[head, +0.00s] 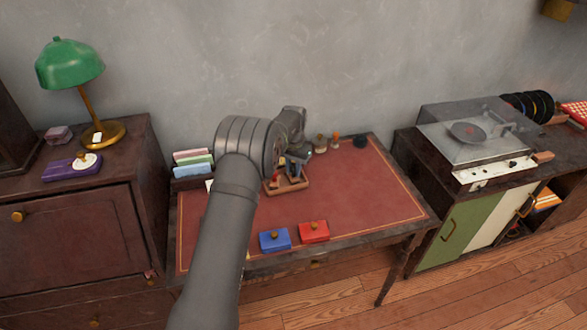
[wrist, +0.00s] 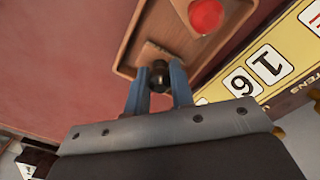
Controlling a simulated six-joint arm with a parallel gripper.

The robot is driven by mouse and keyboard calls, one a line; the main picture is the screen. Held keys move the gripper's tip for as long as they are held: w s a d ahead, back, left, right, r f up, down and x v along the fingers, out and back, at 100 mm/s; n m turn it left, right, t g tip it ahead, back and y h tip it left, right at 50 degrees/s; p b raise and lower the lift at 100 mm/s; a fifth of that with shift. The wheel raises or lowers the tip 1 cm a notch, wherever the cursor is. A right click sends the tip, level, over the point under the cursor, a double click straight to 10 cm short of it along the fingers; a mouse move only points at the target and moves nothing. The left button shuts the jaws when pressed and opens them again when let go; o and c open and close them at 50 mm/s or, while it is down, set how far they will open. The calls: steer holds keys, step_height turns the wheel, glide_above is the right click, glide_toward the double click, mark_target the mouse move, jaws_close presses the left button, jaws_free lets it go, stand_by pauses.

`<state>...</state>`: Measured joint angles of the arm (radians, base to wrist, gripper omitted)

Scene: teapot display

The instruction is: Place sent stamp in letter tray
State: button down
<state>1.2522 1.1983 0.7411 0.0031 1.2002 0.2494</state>
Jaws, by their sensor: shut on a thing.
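A wooden tray (head: 303,184) lies on the red desk top; its corner also shows in the wrist view (wrist: 136,38). My gripper (head: 292,166) is at the tray, its blue fingers (wrist: 159,78) shut on a stamp with a dark, brass-tinted round handle (wrist: 160,72). The held stamp is over or in the tray's near end; I cannot tell whether it touches the floor of the tray. A red-knobbed stamp (wrist: 205,15) is in the tray beside it. No label is readable, so I cannot tell which stamp says sent.
A yellow calendar (wrist: 262,75) is close beside the tray in the wrist view. A blue box (head: 274,240) and a red box (head: 314,231) lie near the desk's front edge. Small knobbed items (head: 320,143) stand at the back. The desk's right side is clear.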

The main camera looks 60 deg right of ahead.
mark_target(293, 167)
steer(key=shift+f, duration=0.1)
steer(key=c, duration=1.3)
jaws_free()
steer(key=shift+o, duration=0.2)
step_height(293, 167, up, 12)
steer(key=shift+f, duration=4.05)
